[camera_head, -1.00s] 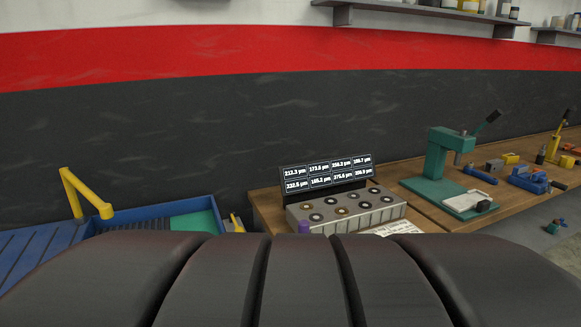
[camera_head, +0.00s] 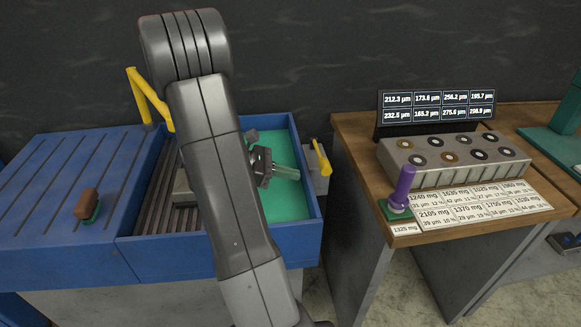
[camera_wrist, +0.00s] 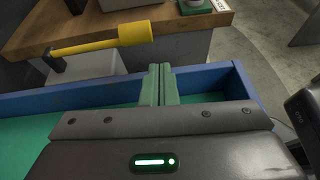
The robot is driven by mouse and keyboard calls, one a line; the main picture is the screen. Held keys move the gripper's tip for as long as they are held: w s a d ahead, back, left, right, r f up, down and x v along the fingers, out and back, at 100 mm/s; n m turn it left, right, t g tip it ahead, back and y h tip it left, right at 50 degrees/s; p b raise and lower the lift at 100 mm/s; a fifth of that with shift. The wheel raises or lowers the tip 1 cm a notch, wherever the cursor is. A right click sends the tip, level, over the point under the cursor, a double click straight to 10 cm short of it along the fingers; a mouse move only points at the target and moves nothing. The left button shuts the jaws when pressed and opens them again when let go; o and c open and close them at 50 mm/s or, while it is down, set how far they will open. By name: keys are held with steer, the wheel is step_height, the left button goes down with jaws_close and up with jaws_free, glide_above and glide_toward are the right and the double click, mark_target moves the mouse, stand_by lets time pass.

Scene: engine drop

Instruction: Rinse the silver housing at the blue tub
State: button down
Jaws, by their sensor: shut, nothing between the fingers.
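The blue tub (camera_head: 300,262) stands left of the wooden bench, with dark slats on its left and a green floor on its right. A light grey block (camera_head: 183,187), possibly the silver housing, lies on the slats; my arm hides most of it. My gripper (camera_head: 284,172) is over the green part of the tub, right of that block. Its green fingers are together and empty in the wrist view (camera_wrist: 158,84), in front of the tub's blue wall (camera_wrist: 90,99). The yellow spout (camera_head: 150,100) rises at the tub's back left.
A yellow lever (camera_head: 320,157) on a grey box stands just right of the tub. A brush (camera_head: 87,204) lies on the blue ribbed drainboard (camera_head: 50,185). The wooden bench (camera_head: 352,128) holds a grey block of round parts, a display, labels and a purple-handled tool (camera_head: 402,190).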

steer(key=shift+n+t+h, duration=0.3)
steer(key=shift+n+t, duration=0.1)
steer(key=shift+n, duration=0.1)
steer(key=x, duration=0.3)
steer(key=w+x, duration=0.1)
steer(key=x, duration=0.1)
steer(key=p+x, duration=0.1)
steer(key=x, duration=0.2)
steer(key=shift+w+d+f, duration=0.1)
steer(key=shift+w+f, duration=0.25)
steer(key=shift+f, duration=0.15)
steer(key=shift+r, duration=0.1)
steer(key=w+r+n+g+p, duration=0.1)
steer(key=w+r+n+p, duration=0.1)
steer(key=r+p, duration=0.7)
steer(key=shift+w+r+g, duration=0.3)
steer(key=shift+w+r, duration=0.55)
steer(key=shift+r, duration=0.3)
